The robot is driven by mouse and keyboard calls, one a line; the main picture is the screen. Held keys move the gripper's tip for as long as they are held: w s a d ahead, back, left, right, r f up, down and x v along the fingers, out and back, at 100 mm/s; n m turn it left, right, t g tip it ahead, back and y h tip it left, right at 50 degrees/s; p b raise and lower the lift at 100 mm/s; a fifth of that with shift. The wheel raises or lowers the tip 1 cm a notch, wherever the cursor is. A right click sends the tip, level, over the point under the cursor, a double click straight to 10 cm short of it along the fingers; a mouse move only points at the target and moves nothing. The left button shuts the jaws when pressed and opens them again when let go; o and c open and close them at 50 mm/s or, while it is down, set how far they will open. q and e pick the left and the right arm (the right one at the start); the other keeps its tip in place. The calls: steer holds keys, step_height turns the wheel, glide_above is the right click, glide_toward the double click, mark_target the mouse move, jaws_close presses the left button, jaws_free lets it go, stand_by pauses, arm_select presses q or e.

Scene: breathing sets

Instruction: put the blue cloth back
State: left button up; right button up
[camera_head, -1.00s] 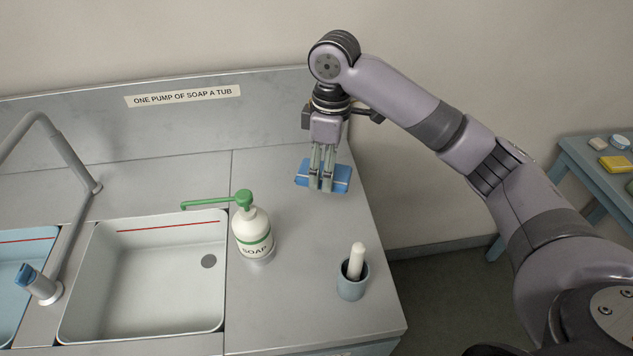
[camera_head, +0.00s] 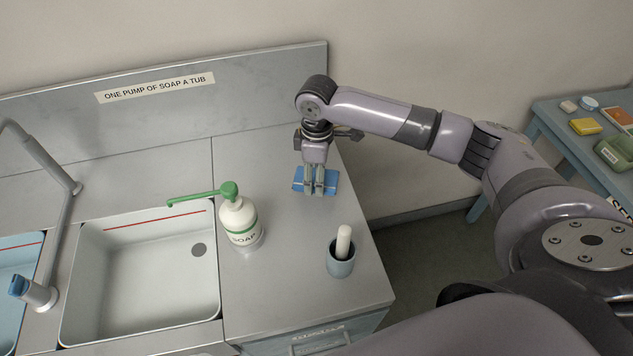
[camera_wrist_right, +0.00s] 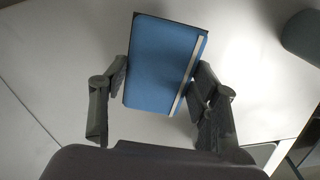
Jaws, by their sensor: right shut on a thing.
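The blue cloth (camera_head: 329,178) is a folded blue pad with a pale stripe near one edge. It is at the back right of the steel counter, between the fingers of my right gripper (camera_head: 319,190). In the right wrist view the blue cloth (camera_wrist_right: 160,65) lies flat between the two fingers of my right gripper (camera_wrist_right: 160,95), which is shut on it. I cannot tell whether the cloth touches the counter or is just above it. My left gripper is not in view.
A white soap bottle (camera_head: 240,225) with a green pump stands left of the cloth, beside a white sink tub (camera_head: 140,285). A grey-blue cup (camera_head: 341,262) with a white-handled tool stands at the front right. A blue side table (camera_head: 560,140) holds several items.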

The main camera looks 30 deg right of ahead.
steer(key=shift+f, duration=0.35)
step_height(320, 180, down, 4)
steer(key=shift+r+p, duration=0.25)
steer(key=shift+p, duration=0.15)
steer(key=shift+f, duration=0.15)
steer(key=o, duration=1)
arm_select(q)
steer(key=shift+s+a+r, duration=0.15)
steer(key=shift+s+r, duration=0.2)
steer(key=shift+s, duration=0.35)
arm_select(e)
steer(key=shift+r, duration=0.55)
step_height(320, 180, up, 10)
steer(key=b, duration=0.3)
steer(key=shift+f, duration=0.25)
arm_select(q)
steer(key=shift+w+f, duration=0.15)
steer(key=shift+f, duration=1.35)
arm_select(e)
steer(key=shift+r, duration=0.75)
